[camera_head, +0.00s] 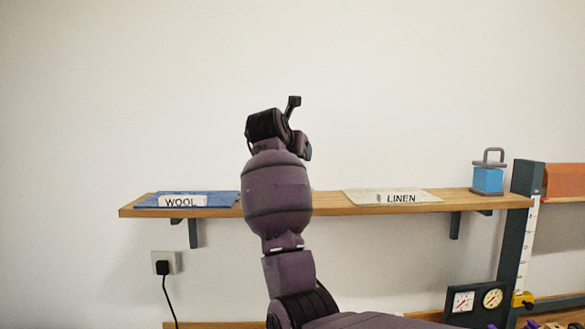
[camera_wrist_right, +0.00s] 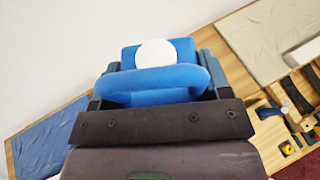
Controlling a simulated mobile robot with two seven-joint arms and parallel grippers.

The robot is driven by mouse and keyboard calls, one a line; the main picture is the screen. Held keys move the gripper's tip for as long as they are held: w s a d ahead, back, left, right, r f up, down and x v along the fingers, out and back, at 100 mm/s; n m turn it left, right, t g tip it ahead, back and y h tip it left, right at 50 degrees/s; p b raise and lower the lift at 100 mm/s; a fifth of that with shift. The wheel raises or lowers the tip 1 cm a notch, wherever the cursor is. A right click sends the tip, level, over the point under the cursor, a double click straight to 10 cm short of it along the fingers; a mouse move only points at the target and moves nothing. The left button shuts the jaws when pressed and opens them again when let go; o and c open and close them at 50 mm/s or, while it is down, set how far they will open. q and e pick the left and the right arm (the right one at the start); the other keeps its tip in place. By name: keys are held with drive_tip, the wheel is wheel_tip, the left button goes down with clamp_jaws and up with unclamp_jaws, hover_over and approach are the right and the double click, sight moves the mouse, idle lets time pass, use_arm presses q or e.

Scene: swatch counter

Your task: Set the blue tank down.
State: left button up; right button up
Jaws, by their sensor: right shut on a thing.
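The blue tank (camera_wrist_right: 155,88) has a rounded blue handle and a white round cap, and fills the middle of the right wrist view. My right gripper (camera_wrist_right: 155,80) is shut on it, with a dark finger on each side. In the head view my right arm rises in the middle, in front of the shelf (camera_head: 328,204), and the tank cannot be made out there. A blue mat marked WOOL (camera_head: 215,200) lies on the shelf's left part. A pale mat marked LINEN (camera_head: 360,196) lies right of the arm. My left gripper is not in view.
A light blue box with a grey handle (camera_head: 488,180) stands at the shelf's right end, beside a dark post (camera_head: 515,250). A panel with two gauges (camera_head: 474,301) is below. A plugged socket (camera_head: 176,262) is on the wall. Bare shelf lies between mat and box.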

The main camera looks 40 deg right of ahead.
drive_tip(key=shift+f+p, duration=0.3)
drive_tip(key=shift+f, duration=1.55)
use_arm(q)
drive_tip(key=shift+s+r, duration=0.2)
use_arm(e)
drive_tip(key=shift+f, duration=0.15)
drive_tip(key=shift+a, duration=0.1)
drive_tip(key=shift+f, duration=0.2)
drive_tip(key=o, duration=1.1)
drive_tip(key=shift+c, duration=0.2)
drive_tip(key=shift+r, duration=0.1)
drive_tip(key=shift+r, duration=0.15)
use_arm(q)
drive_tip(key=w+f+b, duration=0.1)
drive_tip(key=b, duration=0.2)
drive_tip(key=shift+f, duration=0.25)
use_arm(e)
drive_tip(key=v, duration=1.2)
